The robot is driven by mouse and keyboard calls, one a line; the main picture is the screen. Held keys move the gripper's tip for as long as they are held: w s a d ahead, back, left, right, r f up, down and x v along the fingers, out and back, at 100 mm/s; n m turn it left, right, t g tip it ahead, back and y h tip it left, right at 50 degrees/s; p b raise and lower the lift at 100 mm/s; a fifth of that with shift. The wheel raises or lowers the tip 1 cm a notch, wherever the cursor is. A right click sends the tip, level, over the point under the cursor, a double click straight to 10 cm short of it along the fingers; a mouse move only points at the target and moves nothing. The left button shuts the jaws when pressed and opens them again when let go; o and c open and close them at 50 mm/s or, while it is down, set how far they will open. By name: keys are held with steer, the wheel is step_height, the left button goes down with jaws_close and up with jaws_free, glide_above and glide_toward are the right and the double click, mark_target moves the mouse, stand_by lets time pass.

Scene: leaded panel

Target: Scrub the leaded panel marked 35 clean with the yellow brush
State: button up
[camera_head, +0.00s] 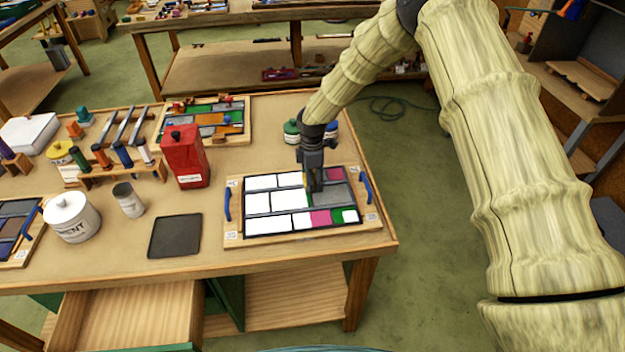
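A leaded panel (270,225) lies in a wooden tray with blue handles near the table's right end. Its panes are mostly white, with some magenta and green, and a dull grey area (333,196) at the middle right. Small tags sit on the tray's corners, but their numbers are too small to read. My gripper (314,182) points down over the panel, right of its centre. A small yellow part, seemingly the brush (307,181), shows at the fingers, low against the panel. The fingers hide most of it, and I cannot tell whether its bristles touch the glass.
A red can (185,157) stands left of the panel, with a dark flat mat (175,236) in front. A white cement tub (72,217) and a rack of coloured-handled tools (122,167) are farther left. Another panel (205,120) and small jars (291,131) lie behind.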

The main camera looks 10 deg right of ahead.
steer(key=shift+w, duration=0.15)
steer(key=shift+w+b, duration=0.5)
steer(key=shift+w, duration=0.9)
steer(key=shift+w, duration=0.1)
steer(key=shift+w+a+b, duration=0.1)
steer(key=shift+w+b, duration=0.5)
steer(key=shift+w, duration=0.8)
steer(key=shift+a, duration=0.15)
steer(key=shift+s+a, duration=0.1)
steer(key=shift+a, duration=1)
steer(key=shift+a, duration=0.15)
